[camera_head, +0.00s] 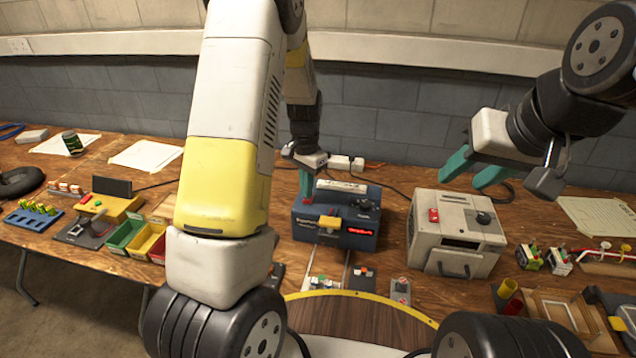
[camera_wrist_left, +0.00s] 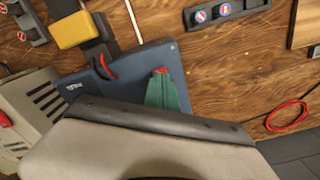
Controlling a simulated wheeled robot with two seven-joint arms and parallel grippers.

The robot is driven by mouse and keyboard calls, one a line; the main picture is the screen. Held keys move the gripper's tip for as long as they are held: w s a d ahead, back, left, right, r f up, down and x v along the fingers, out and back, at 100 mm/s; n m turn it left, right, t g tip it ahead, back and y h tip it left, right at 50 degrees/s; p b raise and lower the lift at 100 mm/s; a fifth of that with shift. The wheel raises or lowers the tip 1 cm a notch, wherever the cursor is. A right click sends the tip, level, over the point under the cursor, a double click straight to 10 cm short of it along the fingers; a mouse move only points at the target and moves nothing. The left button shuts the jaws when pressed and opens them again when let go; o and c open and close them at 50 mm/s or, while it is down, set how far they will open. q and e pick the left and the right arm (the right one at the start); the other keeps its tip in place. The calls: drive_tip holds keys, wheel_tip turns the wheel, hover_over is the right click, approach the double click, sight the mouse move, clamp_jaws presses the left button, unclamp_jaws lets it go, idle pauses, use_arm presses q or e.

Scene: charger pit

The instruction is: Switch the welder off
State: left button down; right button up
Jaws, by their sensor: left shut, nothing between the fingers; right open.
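A dark blue box (camera_head: 336,226) with a yellow block on its front, a lit red display and a dark knob stands mid-bench. A cream box (camera_head: 456,240) with a red switch (camera_head: 433,215) and a black dial stands to its right. I cannot tell from labels which is the welder. My left gripper (camera_head: 306,188) is shut and empty, at the back left of the blue box's top. In the left wrist view its teal fingers (camera_wrist_left: 165,90) are over the blue box (camera_wrist_left: 125,75), near a red part (camera_wrist_left: 106,67); contact is unclear. My right gripper (camera_head: 472,172) is open and empty above and behind the cream box.
Coloured bins (camera_head: 138,238) and a yellow device (camera_head: 110,207) stand left of the blue box. Small switch blocks (camera_head: 400,290) lie in front. Small connectors (camera_head: 545,258) and a wooden frame (camera_head: 558,310) are at right. My left arm hides part of the bench.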

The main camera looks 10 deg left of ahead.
use_arm(q)
drive_tip(key=shift+f, duration=0.75)
idle(0.3)
drive_tip(key=shift+r, duration=3.5)
drive_tip(key=s+d+r+n+t+h, duration=0.1)
drive_tip(key=s+r+n+t+h, duration=0.15)
drive_tip(key=s+r, duration=1.1)
drive_tip(key=s+d+r+n+t, duration=0.1)
drive_tip(key=s+r+n+t, duration=0.2)
drive_tip(key=s+r, duration=0.3)
drive_tip(key=s, duration=0.4)
drive_tip(key=shift+s+r+t, duration=0.2)
drive_tip(key=shift+s+t, duration=0.15)
drive_tip(key=shift+s, duration=0.05)
